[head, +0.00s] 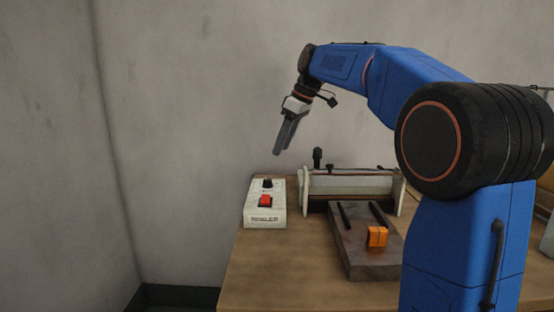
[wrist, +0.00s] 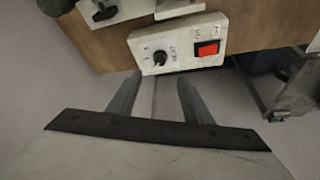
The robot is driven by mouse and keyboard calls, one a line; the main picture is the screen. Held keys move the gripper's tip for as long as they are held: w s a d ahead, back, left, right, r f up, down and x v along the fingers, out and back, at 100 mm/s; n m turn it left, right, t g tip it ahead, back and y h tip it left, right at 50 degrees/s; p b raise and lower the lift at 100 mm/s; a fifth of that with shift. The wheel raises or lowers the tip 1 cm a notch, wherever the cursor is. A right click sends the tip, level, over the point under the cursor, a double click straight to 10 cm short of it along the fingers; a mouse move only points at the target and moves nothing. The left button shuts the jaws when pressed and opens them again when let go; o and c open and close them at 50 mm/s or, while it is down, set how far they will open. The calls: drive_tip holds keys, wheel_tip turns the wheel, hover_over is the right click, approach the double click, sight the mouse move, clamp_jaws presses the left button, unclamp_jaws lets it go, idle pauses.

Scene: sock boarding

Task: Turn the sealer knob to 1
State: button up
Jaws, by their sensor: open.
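The sealer control box (head: 265,218) is a white box at the left end of the table in the head view. It has a black knob (head: 267,183) at its back and a red switch (head: 265,201) in front. In the wrist view the box (wrist: 178,62) shows the black knob (wrist: 160,57), the word HEAT and the red switch (wrist: 208,49). The knob's pointer direction is too small to read. My gripper (head: 279,152) is open and empty, pointing down above and behind the box. In the wrist view its fingers (wrist: 158,80) are apart, touching nothing.
A sealer with a white roller-like bar (head: 350,185) and a black upright handle (head: 317,157) stands right of the box. A grey plate (head: 362,262) with an orange block (head: 377,237) lies before it. The wooden table (head: 265,268) is bare in front of the box.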

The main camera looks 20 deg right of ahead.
drive_tip(key=shift+v, duration=2.5)
